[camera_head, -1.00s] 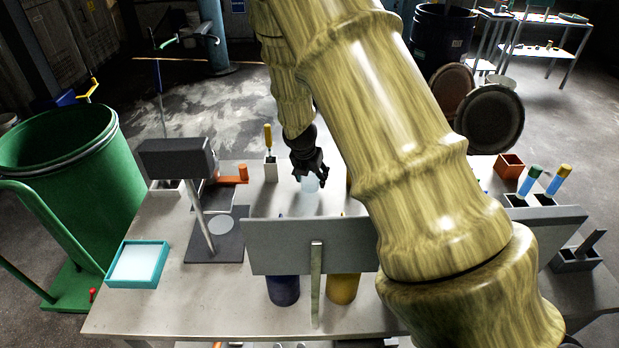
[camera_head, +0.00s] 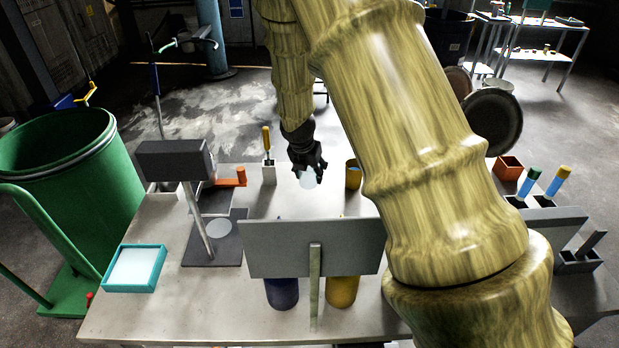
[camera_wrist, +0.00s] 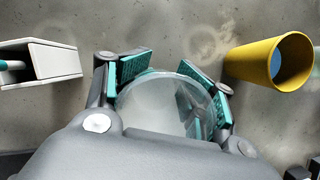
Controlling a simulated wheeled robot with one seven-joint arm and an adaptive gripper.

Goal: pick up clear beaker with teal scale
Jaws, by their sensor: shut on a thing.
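The clear beaker (camera_wrist: 160,100) is between the teal-padded fingers of my gripper (camera_wrist: 170,85) in the wrist view. The fingers are shut on it from both sides. In the head view my gripper (camera_head: 309,168) points down over the table, with the pale beaker (camera_head: 308,181) below the fingertips. The teal scale is not clearly visible. I cannot tell whether the beaker's base touches the table.
A yellow cup (camera_head: 353,174) stands right of the beaker, and a white holder (camera_head: 269,174) stands left of it. A grey panel (camera_head: 310,248) is in front. A dark stand (camera_head: 175,160) and a teal-rimmed tray (camera_head: 134,268) are at left.

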